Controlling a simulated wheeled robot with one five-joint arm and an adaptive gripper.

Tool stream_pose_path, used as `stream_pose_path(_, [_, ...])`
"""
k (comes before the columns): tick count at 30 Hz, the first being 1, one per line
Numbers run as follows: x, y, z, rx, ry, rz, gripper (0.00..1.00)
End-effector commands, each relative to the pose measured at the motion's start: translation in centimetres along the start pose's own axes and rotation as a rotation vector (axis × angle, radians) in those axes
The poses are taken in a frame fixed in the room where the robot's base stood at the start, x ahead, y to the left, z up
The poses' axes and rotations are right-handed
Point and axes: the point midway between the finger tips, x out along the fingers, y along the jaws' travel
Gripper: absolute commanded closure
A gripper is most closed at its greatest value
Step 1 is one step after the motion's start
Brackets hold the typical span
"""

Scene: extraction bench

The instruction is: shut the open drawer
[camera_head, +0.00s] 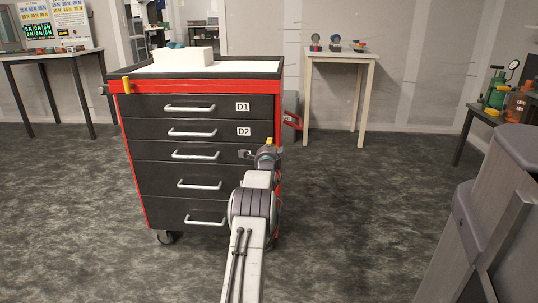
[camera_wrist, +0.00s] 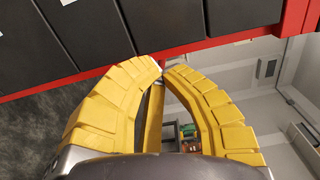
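The red and black drawer cabinet (camera_head: 277,95) stands left of centre, with several dark drawers and silver handles. The top drawer (camera_head: 215,107) is labelled D1 and the second drawer (camera_head: 215,131) is labelled D2. All drawer fronts look about flush; I cannot tell that any stands open. My gripper (camera_head: 268,146) is at the cabinet's right front edge, about level with the upper drawers. In the wrist view my gripper's yellow fingertips (camera_wrist: 162,71) nearly meet, with nothing seen between the tips. Dark drawer fronts (camera_wrist: 90,35) and red frame show beyond. My arm hides the lower right drawer fronts.
A white box (camera_head: 183,57) lies on the cabinet top. A red side handle (camera_head: 292,120) sticks out at the cabinet's right. A small table (camera_head: 340,56) stands at the back, and a dark bench (camera_head: 45,55) at left. Carpet right of the cabinet is clear.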

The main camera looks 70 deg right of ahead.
Motion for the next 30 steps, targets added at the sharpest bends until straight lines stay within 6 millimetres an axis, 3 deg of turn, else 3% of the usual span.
stream_pose_path(18, [-5.2,-0.1,0.0,0.000,0.000,0.000,1.00])
stream_pose_path(30, [-6.6,0.0,0.0,0.000,0.000,-0.001,1.00])
